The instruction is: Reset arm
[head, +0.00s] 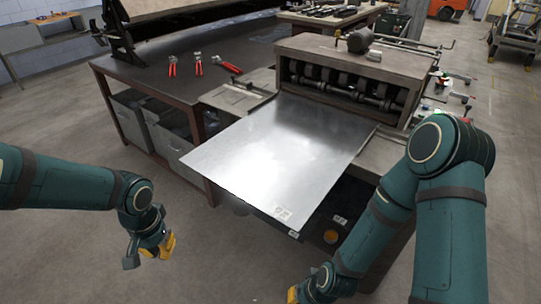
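My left arm comes in from the left edge in the head view. Its gripper (150,250) hangs over bare floor, left of the metal sheet, and holds nothing that I can see. Its fingers seem spread, one dark and one yellow-tipped. My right arm comes in from the right and bends down in front of the machine. Its gripper (297,294) is mostly cut off at the bottom edge, with only a yellow part showing. A shiny flat metal sheet (275,150) lies at the roller machine (350,75), its near corner reaching out past the machine's front. Neither gripper touches it.
A dark workbench (150,85) stands behind on the left, with red-handled tools (198,65) and a red tool (228,67) on top. Grey bins (170,135) sit under it. The floor at the lower left is clear. An orange vehicle (446,9) stands far back.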

